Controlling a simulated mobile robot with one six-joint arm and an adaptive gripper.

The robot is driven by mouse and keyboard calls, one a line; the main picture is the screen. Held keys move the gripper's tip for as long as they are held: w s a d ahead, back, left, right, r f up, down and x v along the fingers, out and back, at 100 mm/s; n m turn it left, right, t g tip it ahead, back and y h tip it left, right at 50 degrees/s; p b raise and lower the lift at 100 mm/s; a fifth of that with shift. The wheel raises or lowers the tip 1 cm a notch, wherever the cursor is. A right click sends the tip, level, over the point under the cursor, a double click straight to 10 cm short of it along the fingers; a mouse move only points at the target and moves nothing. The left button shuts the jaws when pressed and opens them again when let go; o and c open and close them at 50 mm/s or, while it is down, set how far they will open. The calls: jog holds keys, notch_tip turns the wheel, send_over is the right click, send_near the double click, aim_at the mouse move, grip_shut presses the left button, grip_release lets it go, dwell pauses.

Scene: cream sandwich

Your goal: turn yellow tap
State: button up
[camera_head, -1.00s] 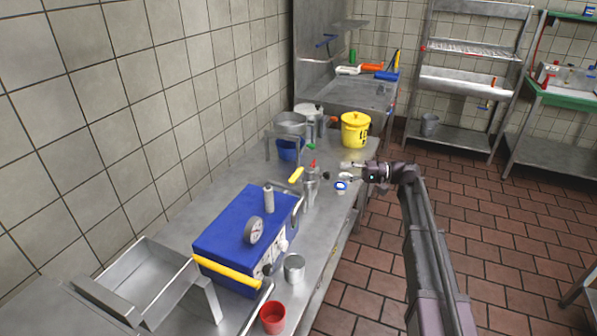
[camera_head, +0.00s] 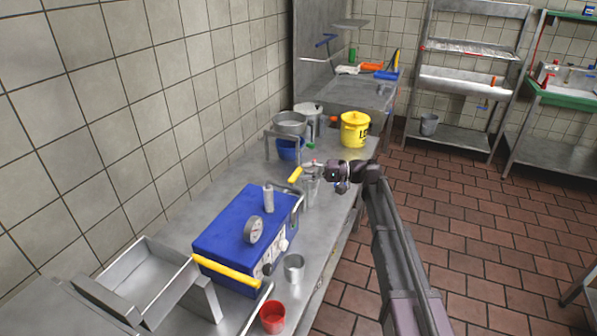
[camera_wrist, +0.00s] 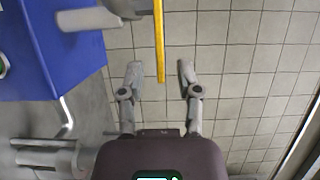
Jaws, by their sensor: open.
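The yellow tap (camera_head: 295,174) is a flat yellow lever beside the far end of the blue box on the counter. In the wrist view, the yellow lever (camera_wrist: 159,40) runs down from the top edge and ends between my two fingers. My gripper (camera_wrist: 159,74) is open, one finger on each side of the lever's end, with gaps on both sides. I cannot tell whether the lever lies within the fingers' depth or beyond them. In the head view my gripper (camera_head: 308,167) is just right of the tap. My wrist hides part of the area behind it.
The blue box (camera_head: 235,235) with a gauge stands nearer. A metal cup (camera_head: 294,268) and a red cup (camera_head: 272,317) are by the counter's front edge. A yellow bucket (camera_head: 354,130) and a pot on a stand (camera_head: 289,123) are farther back. The floor right is clear.

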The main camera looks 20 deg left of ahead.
jog(key=shift+x, duration=1.25)
grip_shut()
